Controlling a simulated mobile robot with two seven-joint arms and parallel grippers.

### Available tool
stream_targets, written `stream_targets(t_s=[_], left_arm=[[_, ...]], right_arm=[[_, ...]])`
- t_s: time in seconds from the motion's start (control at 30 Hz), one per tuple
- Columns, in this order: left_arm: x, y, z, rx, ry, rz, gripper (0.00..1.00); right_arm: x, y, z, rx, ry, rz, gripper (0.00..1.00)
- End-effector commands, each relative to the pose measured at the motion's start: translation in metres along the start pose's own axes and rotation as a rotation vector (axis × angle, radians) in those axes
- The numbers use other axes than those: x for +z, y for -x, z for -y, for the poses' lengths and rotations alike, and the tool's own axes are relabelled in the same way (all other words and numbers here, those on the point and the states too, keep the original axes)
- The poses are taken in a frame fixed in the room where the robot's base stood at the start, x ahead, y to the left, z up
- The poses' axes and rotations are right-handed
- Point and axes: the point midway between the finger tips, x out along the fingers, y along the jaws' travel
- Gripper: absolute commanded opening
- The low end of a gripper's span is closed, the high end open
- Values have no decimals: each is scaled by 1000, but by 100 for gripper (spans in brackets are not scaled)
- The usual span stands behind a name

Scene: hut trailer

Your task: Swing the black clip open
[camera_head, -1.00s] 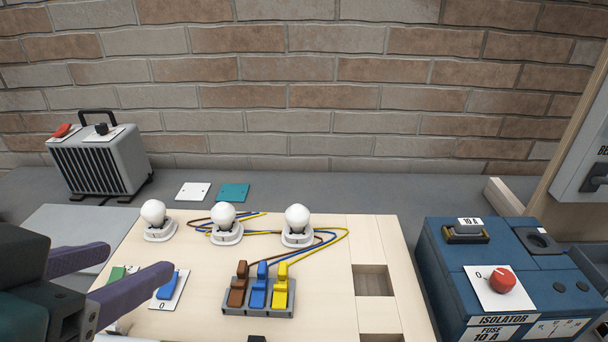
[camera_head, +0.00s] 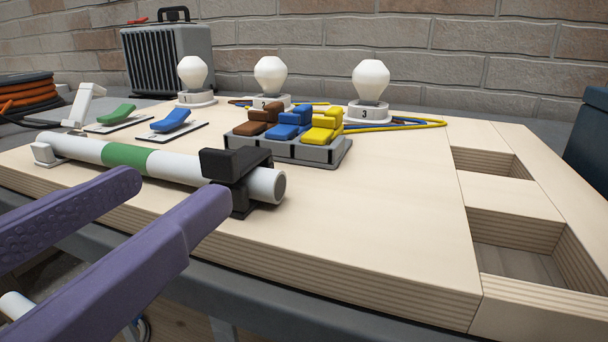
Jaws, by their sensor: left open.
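The black clip (camera_head: 236,172) sits near the front edge of the wooden board, around the right end of a white tube (camera_head: 80,148) with a green band. Its upper part lies across the tube, so it looks closed. My left gripper (camera_head: 175,205) comes in from the lower left with two purple fingers. It is open and empty, in front of the tube and to the left of the clip, apart from it as far as I can see. My right gripper is not in view.
The wooden board (camera_head: 370,220) carries brown, blue and yellow levers (camera_head: 285,135), green and blue rocker switches and three bulbs. Two recesses (camera_head: 515,262) lie at its right. A grey heater (camera_head: 167,60) stands behind. The board right of the clip is clear.

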Motion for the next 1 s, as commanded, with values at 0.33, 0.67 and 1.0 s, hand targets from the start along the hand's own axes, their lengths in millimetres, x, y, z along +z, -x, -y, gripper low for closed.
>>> stream_targets(t_s=[0.33, 0.67, 1.0], left_arm=[[-2, -31, -2, 8, -1, -11, 62], [0, -83, -2, 7, -2, -7, 62], [1, -99, -2, 7, 0, -4, 62]], right_arm=[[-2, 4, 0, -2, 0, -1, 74], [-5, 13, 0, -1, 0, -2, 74], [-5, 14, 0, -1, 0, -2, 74]])
